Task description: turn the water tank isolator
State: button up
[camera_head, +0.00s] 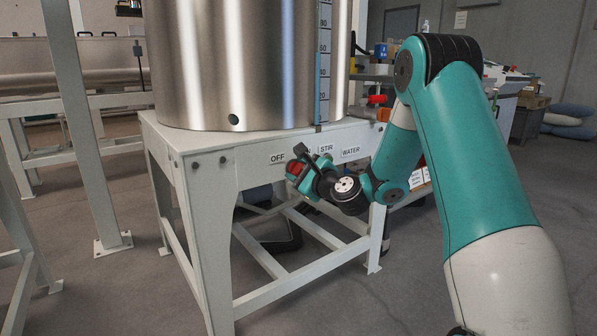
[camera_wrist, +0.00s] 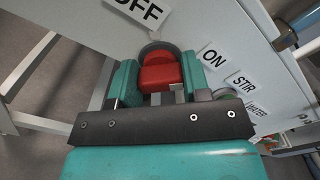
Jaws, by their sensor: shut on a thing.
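The red isolator knob (camera_wrist: 160,75) sits on a dark round base on the front rail of the tank stand, between the OFF label (camera_wrist: 141,9) and the ON label (camera_wrist: 213,58). My gripper (camera_wrist: 158,82) is shut on the knob, with a teal finger on each side of it. In the head view my gripper (camera_head: 299,170) is at the rail just below the OFF label (camera_head: 277,159). A little red of the knob (camera_head: 294,168) shows there; the rest is hidden by my gripper. I cannot tell the knob's exact angle.
The steel tank (camera_head: 250,65) stands on the pale stand (camera_head: 206,215). The STIR label (camera_head: 326,148) and WATER label (camera_head: 350,151) are right of my gripper. A red part (camera_head: 376,99) shows behind the tank's right side. Floor in front is clear.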

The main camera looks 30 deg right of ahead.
jog(key=shift+n, duration=0.4)
jog(key=n+b, duration=0.1)
jog(key=n, duration=0.2)
jog(key=shift+f+n+b, duration=0.15)
jog(key=shift+n+b, duration=0.15)
jog(key=shift+n, duration=0.1)
jog(key=n+b, duration=0.2)
jog(key=n, duration=0.2)
jog(key=shift+a+f+n, duration=0.1)
jog(key=shift+n, duration=0.2)
jog(key=n+b, duration=0.3)
jog(key=n, duration=0.2)
jog(key=shift+f, duration=0.15)
jog(key=shift+n+b, duration=1.25)
jog(key=shift+n, duration=0.75)
jog(key=o, duration=0.9)
